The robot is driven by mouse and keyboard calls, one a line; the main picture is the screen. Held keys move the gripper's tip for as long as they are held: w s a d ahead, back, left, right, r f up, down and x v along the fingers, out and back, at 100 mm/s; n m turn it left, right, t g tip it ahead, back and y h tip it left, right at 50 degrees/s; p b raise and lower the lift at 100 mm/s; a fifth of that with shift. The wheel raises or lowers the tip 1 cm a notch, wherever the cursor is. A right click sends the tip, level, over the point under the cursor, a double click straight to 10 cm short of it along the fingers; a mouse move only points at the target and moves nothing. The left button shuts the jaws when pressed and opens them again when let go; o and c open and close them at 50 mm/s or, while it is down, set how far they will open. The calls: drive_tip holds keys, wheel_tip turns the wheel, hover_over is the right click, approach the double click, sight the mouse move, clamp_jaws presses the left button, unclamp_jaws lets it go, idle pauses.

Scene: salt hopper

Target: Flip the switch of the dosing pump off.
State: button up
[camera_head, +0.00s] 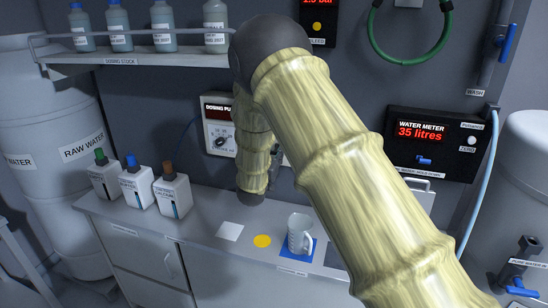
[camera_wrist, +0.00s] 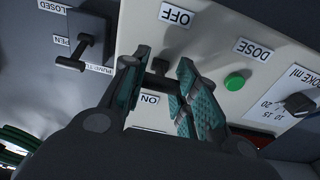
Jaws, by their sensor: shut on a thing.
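The dosing pump (camera_head: 216,112) is a pale panel on the back wall, partly hidden behind my arm in the head view. In the wrist view its panel (camera_wrist: 215,55) appears upside down, with an OFF label above and an ON label below the switch. The dark switch (camera_wrist: 161,67) sits between the labels, and its lever reaches down the picture toward ON. My gripper (camera_wrist: 162,76) has its teal-padded fingers on either side of the lever, shut on it. The fingers hide part of the lever. The gripper is hidden in the head view.
A green button (camera_wrist: 234,82) marked DOSE and a stroke knob (camera_wrist: 298,103) are right of the switch. A black lever (camera_wrist: 80,50) marked CLOSED and OPEN is at left. Below the pump, the counter holds several bottles and a mug (camera_head: 299,235).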

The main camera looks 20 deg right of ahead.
drive_tip(key=shift+w+d+f+t+h+b, duration=0.1)
drive_tip(key=shift+f+t+h+b, duration=0.6)
drive_tip(key=shift+b, duration=1.95)
drive_tip(key=shift+w+f+t+h+b, duration=0.1)
drive_tip(key=shift+f+t+h+b, duration=0.55)
drive_tip(key=shift+b, duration=1.95)
drive_tip(key=shift+r+t+b, duration=0.45)
drive_tip(key=shift+r, duration=0.05)
drive_tip(key=o, duration=1)
drive_tip(key=shift+o, duration=0.2)
drive_tip(key=shift+s, duration=0.1)
drive_tip(key=v, duration=1.1)
drive_tip(key=shift+s+a, duration=0.25)
drive_tip(key=shift+s, duration=0.1)
drive_tip(key=shift+f, duration=0.1)
